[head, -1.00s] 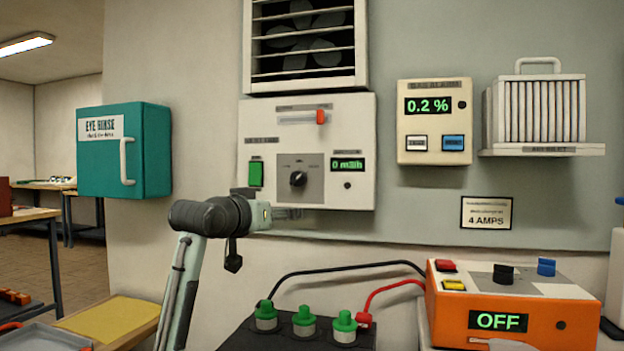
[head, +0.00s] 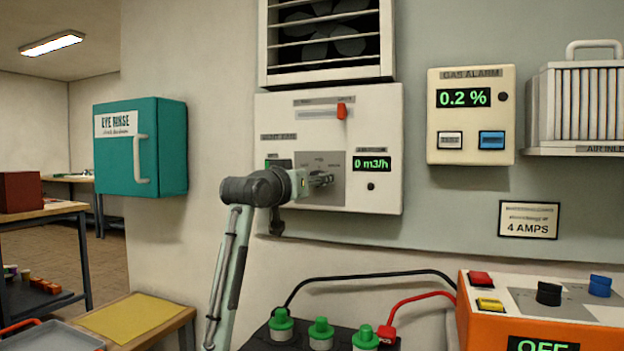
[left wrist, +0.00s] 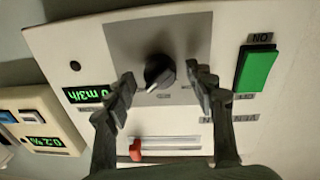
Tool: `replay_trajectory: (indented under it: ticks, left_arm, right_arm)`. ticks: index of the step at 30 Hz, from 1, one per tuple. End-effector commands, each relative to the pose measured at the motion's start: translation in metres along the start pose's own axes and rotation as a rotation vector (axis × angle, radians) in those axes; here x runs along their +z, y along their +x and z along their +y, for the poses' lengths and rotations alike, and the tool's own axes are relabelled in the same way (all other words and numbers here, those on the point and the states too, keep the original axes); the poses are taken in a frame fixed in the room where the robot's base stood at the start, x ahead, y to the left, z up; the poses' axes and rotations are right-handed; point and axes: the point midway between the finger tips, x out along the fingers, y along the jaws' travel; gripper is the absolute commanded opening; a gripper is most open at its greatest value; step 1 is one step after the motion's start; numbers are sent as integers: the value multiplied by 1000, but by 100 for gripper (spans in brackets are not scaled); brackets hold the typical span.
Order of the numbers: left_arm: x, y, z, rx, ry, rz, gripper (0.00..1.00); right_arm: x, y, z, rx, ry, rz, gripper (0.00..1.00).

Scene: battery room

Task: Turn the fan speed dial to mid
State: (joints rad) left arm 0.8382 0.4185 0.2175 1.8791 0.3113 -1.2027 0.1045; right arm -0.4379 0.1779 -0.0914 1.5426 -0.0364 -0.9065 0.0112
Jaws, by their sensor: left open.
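The fan speed dial is a black round knob (left wrist: 159,72) on a grey square plate (left wrist: 125,35) of the white fan control panel (head: 380,120). In the head view my left gripper hides the dial. My left gripper (head: 326,180) is in front of the plate in the head view. In the left wrist view my left gripper (left wrist: 163,90) is open, one finger on each side of the dial. I cannot tell whether either finger touches it. The panel's green display (head: 371,164) reads 0 m3/h. My right gripper is not in view.
A red slider (head: 341,111) and a green button (left wrist: 255,69) are on the same panel. A louvred fan (head: 325,70) is above, a gas alarm (head: 471,150) to the right. Below are a battery with green caps (head: 321,329) and an orange charger (head: 560,335).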

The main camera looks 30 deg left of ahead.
Motion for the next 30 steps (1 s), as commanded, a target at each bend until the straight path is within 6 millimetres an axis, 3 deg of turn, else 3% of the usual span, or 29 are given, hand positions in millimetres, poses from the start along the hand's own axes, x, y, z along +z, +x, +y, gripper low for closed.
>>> replay_trajectory:
  ticks: [7,19,30]
  left_arm:
    - [0,1,0,0,1,0,54]
    - [0,1,0,0,0,0,5]
    - [1,1,1,2,-75,4,5]
  right_arm:
    - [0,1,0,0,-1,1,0]
    - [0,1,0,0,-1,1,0]
    - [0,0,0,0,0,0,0]
